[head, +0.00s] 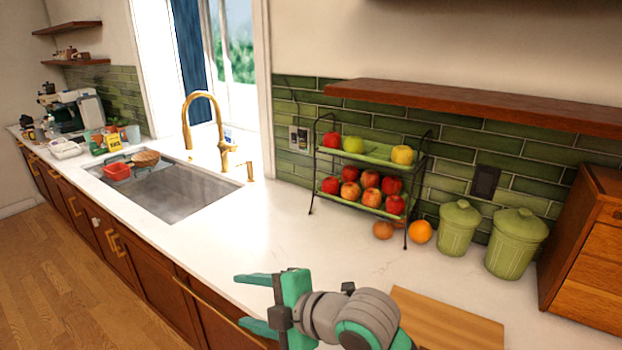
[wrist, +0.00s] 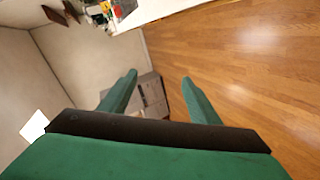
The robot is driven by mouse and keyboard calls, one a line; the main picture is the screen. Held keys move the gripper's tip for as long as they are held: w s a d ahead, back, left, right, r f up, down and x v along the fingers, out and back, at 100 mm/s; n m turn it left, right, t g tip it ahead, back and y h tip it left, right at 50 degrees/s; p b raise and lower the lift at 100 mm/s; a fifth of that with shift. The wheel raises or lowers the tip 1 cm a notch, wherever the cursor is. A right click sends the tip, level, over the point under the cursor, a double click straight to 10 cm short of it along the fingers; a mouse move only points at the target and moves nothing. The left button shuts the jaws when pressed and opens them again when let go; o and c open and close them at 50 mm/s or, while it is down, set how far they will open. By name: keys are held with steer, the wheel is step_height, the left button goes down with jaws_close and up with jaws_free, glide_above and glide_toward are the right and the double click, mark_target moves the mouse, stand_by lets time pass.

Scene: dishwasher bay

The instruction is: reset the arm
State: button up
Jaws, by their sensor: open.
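My gripper (head: 250,303) is at the lower middle of the head view, near the counter's front edge. Its teal fingers point left and stand apart, with nothing between them. My grey and teal arm runs from it to the bottom right. In the wrist view my gripper (wrist: 158,82) shows two green fingers spread apart, with the floor and a far wall beyond them. No object is held.
The white counter (head: 270,240) has a steel sink (head: 170,192) and gold faucet (head: 188,120). A two-tier fruit rack (head: 368,152), green canisters (head: 458,228), a wooden cabinet (head: 590,250) and a cutting board (head: 445,322) stand at right. The wood floor (head: 60,270) is clear.

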steer(key=w+a+r+m+t+y, duration=0.2)
steer(key=w+r+m+t+y, duration=0.1)
steer(key=m+t, duration=0.55)
steer(key=s+d+f+m+t+h, duration=0.1)
steer(key=s+d+f+m+h, duration=0.1)
steer(key=s+f+m+h, duration=0.35)
steer(key=s+d+f+m+t+h, duration=0.1)
steer(key=s+d+f+m+h, duration=0.15)
steer(key=f+m, duration=0.5)
steer(key=s+d+f+m+t+h, duration=0.1)
steer(key=s+d+f+m+h, duration=0.25)
steer(key=f, duration=0.55)
steer(key=s+d+f+g, duration=0.1)
steer(key=s+d+f, duration=0.1)
steer(key=s, duration=0.6)
steer(key=s+d+f+g+h, duration=0.1)
steer(key=s+f, duration=0.2)
steer(key=s, duration=0.5)
steer(key=s+d+f+g+h, duration=0.1)
steer(key=s+d+f, duration=0.1)
steer(key=s, duration=0.7)
steer(key=shift+d+f, duration=0.3)
steer(key=shift+f, duration=0.45)
steer(key=shift+h, duration=0.25)
